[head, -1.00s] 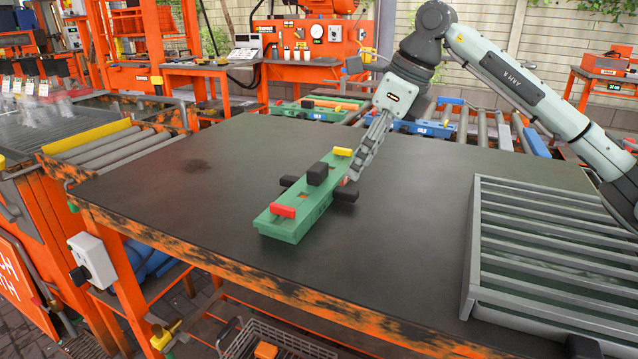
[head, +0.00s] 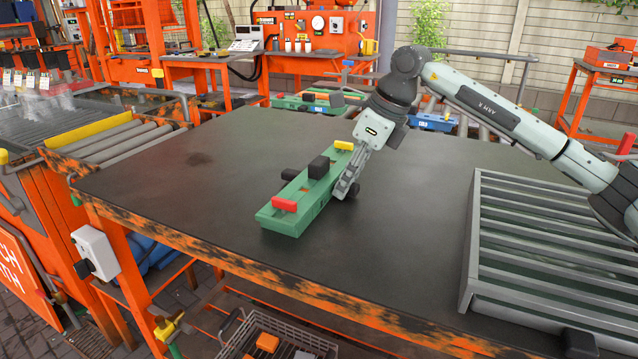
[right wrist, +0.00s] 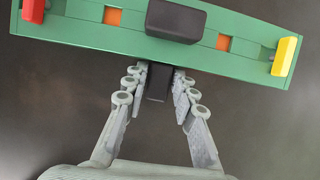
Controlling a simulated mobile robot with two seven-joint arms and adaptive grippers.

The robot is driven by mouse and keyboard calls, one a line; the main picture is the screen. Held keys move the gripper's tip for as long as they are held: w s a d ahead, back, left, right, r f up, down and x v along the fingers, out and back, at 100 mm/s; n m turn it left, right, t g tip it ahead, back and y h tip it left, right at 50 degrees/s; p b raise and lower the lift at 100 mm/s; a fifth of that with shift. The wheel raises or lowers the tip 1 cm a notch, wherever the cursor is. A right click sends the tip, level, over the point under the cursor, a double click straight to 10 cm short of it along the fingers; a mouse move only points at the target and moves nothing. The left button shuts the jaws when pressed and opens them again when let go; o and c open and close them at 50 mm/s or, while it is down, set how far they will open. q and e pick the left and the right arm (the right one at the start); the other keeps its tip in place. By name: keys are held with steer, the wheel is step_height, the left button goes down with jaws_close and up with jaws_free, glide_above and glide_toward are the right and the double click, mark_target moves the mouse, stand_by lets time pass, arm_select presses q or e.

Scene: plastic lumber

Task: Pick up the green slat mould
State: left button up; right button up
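The green slat mould (head: 313,203) lies on the dark tabletop, long and flat, with a red block, a yellow block and a black block on top. It also spans the top of the right wrist view (right wrist: 95,30). A dark side handle (right wrist: 158,85) sticks out from its near long side there. My right gripper (right wrist: 160,76) has its fingers apart, one on each side of this handle, with thin gaps showing. In the head view my right gripper (head: 345,190) is low at the mould's right side and hides part of it. My left gripper is not in view.
A grey slatted tray (head: 478,230) stands on the table's right side, under my right arm. The tabletop (head: 200,205) left of the mould is clear. Rollers (head: 120,145) adjoin the table's left edge. Blue and green items lie on a conveyor behind the table.

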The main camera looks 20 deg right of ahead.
jaws_close()
steer(key=shift+w+r, duration=0.1)
steer(key=shift+r, duration=0.05)
steer(key=shift+r, duration=0.15)
